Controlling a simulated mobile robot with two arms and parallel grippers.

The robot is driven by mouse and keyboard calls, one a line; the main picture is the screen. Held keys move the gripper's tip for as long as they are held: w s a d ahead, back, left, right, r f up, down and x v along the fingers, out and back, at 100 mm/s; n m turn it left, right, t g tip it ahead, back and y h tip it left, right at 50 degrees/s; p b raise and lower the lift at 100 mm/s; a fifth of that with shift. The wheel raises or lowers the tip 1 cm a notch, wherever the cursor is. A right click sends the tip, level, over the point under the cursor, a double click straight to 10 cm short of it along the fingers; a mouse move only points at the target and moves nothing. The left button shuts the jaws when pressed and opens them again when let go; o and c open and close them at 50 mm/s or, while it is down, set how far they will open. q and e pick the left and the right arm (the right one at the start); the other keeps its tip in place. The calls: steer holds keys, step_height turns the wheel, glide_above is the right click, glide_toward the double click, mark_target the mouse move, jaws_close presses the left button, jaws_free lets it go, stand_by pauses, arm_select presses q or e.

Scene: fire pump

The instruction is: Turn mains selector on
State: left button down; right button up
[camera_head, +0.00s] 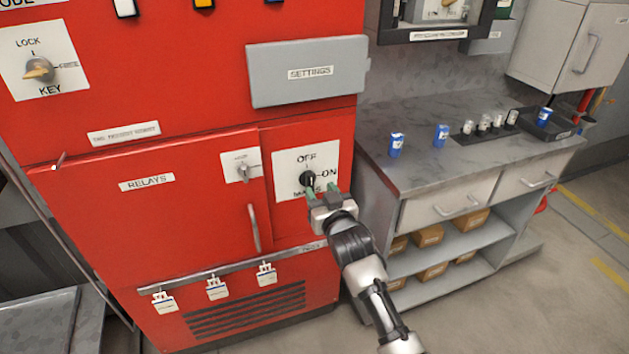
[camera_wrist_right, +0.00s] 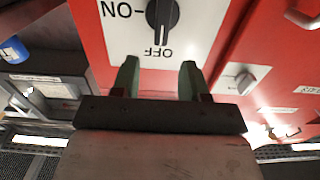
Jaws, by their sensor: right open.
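The mains selector (camera_head: 307,178) is a black rotary knob on a white plate (camera_head: 283,163) on the red cabinet, with OFF above it and ON to its right. In the right wrist view the plate appears upside down. There the knob (camera_wrist_right: 162,14) has its pale pointer line toward OFF. My right gripper (camera_head: 321,193) is just below and in front of the knob, over the lower plate, hiding part of the MAINS label. In the right wrist view its green fingers (camera_wrist_right: 158,80) are open with nothing between them, short of the knob. My left gripper is not in view.
A small lock knob (camera_head: 243,170) sits left of the plate on the RELAYS door (camera_head: 160,215), with a vertical handle (camera_head: 253,228) below it. A grey SETTINGS cover (camera_head: 308,72) is above. A counter (camera_head: 430,178) with blue cans stands to the right.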

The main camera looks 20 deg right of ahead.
mark_target(311, 177)
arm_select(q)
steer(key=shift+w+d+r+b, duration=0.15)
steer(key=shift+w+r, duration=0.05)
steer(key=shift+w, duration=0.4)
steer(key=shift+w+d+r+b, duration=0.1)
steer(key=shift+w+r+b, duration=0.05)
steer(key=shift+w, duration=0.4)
arm_select(e)
steer(key=w, duration=0.6)
steer(key=shift+w+a, duration=0.1)
steer(key=shift+a, duration=0.05)
jaws_close()
